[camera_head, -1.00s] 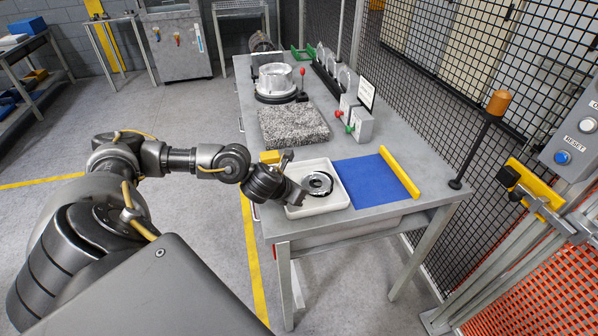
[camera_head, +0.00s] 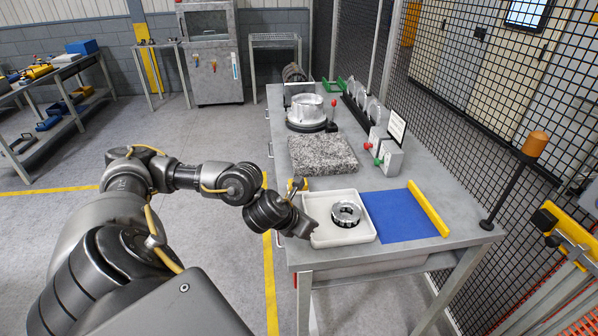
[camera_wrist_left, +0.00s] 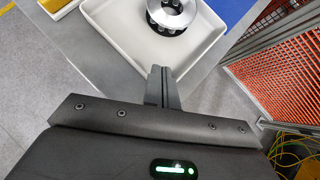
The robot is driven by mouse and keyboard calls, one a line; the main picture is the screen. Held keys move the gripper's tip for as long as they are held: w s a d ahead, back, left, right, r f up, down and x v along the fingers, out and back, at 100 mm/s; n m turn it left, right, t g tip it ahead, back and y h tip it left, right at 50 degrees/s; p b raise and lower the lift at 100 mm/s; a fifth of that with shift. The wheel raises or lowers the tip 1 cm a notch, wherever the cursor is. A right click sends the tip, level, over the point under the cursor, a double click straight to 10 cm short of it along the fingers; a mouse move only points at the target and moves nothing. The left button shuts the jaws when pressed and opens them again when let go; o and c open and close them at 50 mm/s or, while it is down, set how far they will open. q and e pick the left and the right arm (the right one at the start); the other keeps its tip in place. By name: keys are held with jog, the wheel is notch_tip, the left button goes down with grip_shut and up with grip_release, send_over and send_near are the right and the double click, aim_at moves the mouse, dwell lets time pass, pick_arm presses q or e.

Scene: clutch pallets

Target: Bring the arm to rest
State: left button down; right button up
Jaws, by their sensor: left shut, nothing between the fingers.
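My left arm comes in from the left in the head view. Its gripper (camera_head: 304,228) is at the near left edge of a white tray (camera_head: 368,235) on the grey table. In the left wrist view the fingers (camera_wrist_left: 160,80) are together and empty, at the tray's edge. A round metal clutch part (camera_head: 346,213) with a dark lower ring lies in the tray, apart from the gripper. It also shows in the left wrist view (camera_wrist_left: 172,14). My right gripper is not in view.
A blue mat (camera_head: 395,215) with a yellow bar (camera_head: 428,209) lies right of the tray. A grey rough-textured block (camera_head: 322,153) and a metal housing (camera_head: 306,112) stand farther back. A post with an orange top (camera_head: 535,143) rises at the right, before the mesh fence.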

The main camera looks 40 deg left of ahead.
pick_arm(q)
jog(key=v, duration=0.4)
jog(key=shift+d+r+p, duration=0.15)
jog(key=shift+r+p, duration=0.05)
jog(key=shift+p, duration=0.15)
jog(key=shift+w, duration=0.15)
